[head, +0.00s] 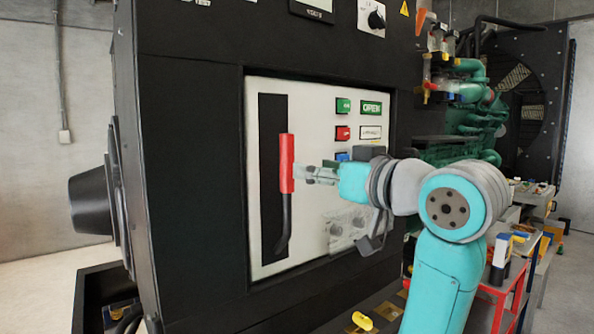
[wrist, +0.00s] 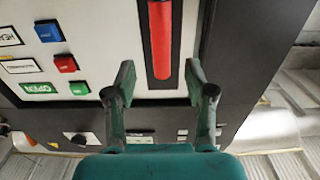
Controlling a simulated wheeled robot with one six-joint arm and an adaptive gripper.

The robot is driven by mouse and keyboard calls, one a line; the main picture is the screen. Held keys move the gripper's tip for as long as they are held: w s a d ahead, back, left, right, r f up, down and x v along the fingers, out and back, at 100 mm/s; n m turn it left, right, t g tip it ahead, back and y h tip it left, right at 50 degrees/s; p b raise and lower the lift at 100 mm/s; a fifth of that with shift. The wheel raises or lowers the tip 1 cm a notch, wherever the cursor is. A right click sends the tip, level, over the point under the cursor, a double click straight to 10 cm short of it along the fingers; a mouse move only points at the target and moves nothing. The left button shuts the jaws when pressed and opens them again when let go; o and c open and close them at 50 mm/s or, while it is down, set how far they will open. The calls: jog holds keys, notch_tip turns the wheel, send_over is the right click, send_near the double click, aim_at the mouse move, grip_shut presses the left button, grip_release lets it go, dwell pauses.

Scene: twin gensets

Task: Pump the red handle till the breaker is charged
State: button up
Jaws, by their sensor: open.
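The red handle (head: 287,163) is a red grip on a dark bent lever, standing nearly upright in a black slot (head: 268,112) on the white breaker panel (head: 308,100). My gripper (head: 300,173) is open, just right of the grip in the head view, its fingers pointing at it. In the wrist view my gripper (wrist: 159,78) shows both fingers spread, with the red handle (wrist: 160,42) centred between them. I see no finger pressing on it. A green sign (head: 371,108) reads OPEN. A white label (head: 371,132) below it is too small to read.
Green (head: 343,105), red (head: 343,133) and blue (head: 342,156) buttons sit right of the slot, near my arm. The black cabinet (head: 195,170) frames the panel. A red cart (head: 500,290) with tools stands at the right.

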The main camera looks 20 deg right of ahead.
aim_at(291, 164)
jog(key=x, duration=0.9)
jog(key=shift+a, duration=0.1)
jog(key=shift+c, duration=0.2)
